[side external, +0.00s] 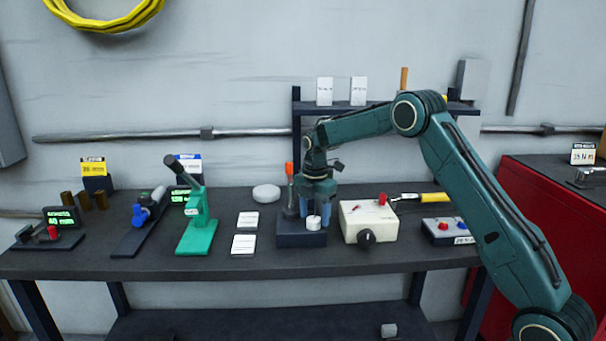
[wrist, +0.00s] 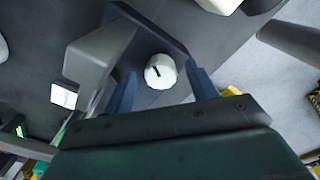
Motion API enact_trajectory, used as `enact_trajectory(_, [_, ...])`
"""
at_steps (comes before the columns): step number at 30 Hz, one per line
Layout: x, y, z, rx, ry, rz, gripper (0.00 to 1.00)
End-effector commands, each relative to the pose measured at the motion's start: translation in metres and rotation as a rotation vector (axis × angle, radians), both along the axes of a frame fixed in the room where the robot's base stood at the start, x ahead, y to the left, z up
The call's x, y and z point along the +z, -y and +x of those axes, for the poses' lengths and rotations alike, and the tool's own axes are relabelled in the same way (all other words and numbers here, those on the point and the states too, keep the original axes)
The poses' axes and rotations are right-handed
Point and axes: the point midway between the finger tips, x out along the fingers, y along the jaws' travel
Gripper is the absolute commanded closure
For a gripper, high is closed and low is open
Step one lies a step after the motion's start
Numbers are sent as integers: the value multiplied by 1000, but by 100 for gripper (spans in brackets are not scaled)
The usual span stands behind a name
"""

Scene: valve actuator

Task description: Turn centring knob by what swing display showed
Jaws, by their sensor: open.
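The white knob (side external: 313,223), likely the centring knob, sits on a dark block (side external: 288,240) near the middle of the bench. In the wrist view the knob (wrist: 161,71) is round, with a short black mark on its top. My gripper (side external: 315,211) points down over it and is open. In the wrist view its two blue fingers (wrist: 162,82) lie on either side of the knob, with gaps showing. I cannot tell how low the fingertips are.
An orange-tipped post (side external: 289,180) stands on the block's left, close to my gripper. A cream box (side external: 368,222) with red and black knobs is close on the right. White cards (side external: 244,245) and a green stand (side external: 197,228) lie left. The bench front is clear.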

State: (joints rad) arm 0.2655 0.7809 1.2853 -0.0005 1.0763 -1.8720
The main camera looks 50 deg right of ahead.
Motion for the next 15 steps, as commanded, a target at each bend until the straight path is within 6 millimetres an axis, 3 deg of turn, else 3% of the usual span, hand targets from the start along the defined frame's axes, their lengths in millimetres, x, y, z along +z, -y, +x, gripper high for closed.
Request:
enact_trajectory(14, [-10,0,0,0,1,0,43])
enact_trajectory(15, [-10,0,0,0,1,0,51])
